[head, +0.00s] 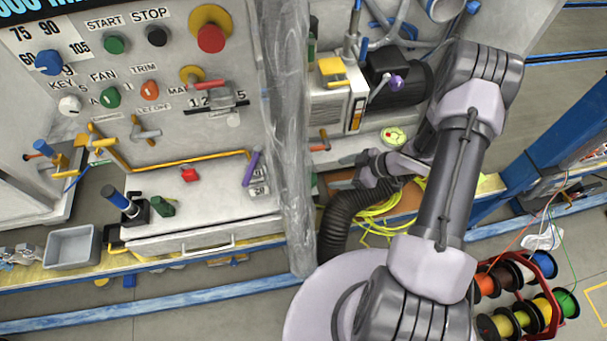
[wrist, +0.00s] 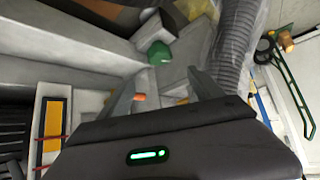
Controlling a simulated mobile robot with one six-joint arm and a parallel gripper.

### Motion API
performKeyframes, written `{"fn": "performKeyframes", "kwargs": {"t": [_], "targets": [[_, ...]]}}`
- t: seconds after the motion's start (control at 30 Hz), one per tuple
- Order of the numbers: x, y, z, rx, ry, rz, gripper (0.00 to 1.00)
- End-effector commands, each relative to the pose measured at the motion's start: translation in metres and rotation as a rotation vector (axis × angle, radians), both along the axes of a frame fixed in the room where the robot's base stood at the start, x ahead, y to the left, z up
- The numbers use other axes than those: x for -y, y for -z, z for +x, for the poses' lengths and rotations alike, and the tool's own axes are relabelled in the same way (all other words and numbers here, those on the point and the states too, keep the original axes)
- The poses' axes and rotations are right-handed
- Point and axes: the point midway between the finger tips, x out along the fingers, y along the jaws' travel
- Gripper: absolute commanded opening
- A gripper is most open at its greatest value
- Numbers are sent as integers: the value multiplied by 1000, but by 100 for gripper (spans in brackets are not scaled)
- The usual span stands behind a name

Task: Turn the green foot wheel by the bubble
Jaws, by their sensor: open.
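The bubble (head: 393,136), a round yellow-green level, sits on the pale machine top beside my forearm. In the wrist view a green wheel or knob (wrist: 158,53) shows just beyond my fingertips, at the edge of a grey part. In the head view a small dark green piece (head: 314,184) shows left of my fingers, partly behind the clear plastic curtain; I cannot tell surely that it is the same wheel. My gripper (head: 341,172) is open, pointing left below the machine top. Its two fingers also show in the wrist view (wrist: 163,82), apart from the green wheel, with nothing gripped.
A clear plastic curtain (head: 288,130) hangs left of my gripper. A ribbed dark hose (head: 350,212) and yellow cable (head: 380,215) lie below it. A small orange piece (wrist: 139,97) shows between the fingers. A motor (head: 400,75) stands behind the bubble.

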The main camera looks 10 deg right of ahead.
Motion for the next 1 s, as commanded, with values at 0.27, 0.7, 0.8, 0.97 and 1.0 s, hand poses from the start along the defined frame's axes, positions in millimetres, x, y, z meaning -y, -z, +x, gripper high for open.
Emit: {"fn": "performKeyframes", "kwargs": {"t": [0.27, 0.7, 0.8, 0.97, 1.0], "targets": [[-51, 66, 33, 0, -7, 0, 75], [-79, 95, 54, 1, -2, 0, 75], [-79, 94, 53, 2, -2, 1, 75], [-79, 94, 53, 2, -4, 1, 60], [-79, 94, 53, 2, -4, 1, 52]]}}
